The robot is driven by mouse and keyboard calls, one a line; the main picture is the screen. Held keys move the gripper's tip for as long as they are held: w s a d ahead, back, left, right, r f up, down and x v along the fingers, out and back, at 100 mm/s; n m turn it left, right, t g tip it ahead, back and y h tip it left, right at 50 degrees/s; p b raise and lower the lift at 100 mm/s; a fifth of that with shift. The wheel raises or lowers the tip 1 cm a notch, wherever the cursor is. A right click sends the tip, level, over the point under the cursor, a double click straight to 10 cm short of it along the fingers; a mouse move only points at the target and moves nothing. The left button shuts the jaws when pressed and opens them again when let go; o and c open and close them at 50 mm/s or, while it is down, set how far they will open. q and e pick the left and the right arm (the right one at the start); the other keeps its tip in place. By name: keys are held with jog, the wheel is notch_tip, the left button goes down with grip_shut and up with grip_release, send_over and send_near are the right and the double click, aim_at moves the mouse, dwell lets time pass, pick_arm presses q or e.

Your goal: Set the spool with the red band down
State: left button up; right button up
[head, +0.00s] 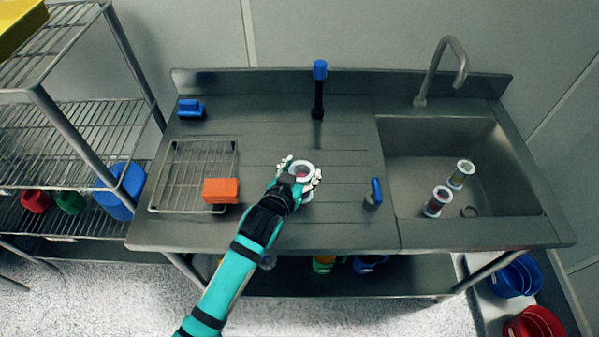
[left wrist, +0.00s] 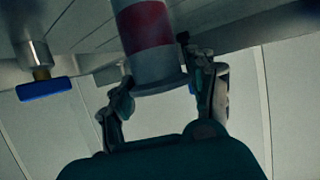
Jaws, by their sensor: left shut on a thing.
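The spool with the red band (left wrist: 146,28) has pale flanged ends. My left gripper (left wrist: 165,92) is shut on it near one flange, with a finger on each side. In the head view the spool's pale round end (head: 302,167) shows between the fingers of my left gripper (head: 299,176), over the middle of the steel counter (head: 270,228). The spool looks roughly upright. Its far end is cut off in the left wrist view, so I cannot tell whether it touches the counter. My right gripper is not in view.
An orange block (head: 221,190) lies on a wire rack (head: 170,207) to the left. A blue-handled item (head: 375,194) stands to the right. Two other spools (head: 437,202) (head: 460,174) stand in the sink (head: 425,140). A blue-topped black post (head: 319,90) stands at the back.

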pick_arm(q)
jog(key=shift+s, duration=0.1)
jog(key=o, duration=0.9)
jog(key=shift+s, duration=0.1)
jog(key=o, duration=0.4)
jog(key=shift+o, duration=0.2)
jog(key=shift+r, duration=0.25)
jog(key=shift+s+a, duration=0.1)
jog(key=shift+s, duration=0.25)
jog(key=b+v, duration=0.1)
jog(key=v, duration=1)
jog(key=shift+b, duration=0.35)
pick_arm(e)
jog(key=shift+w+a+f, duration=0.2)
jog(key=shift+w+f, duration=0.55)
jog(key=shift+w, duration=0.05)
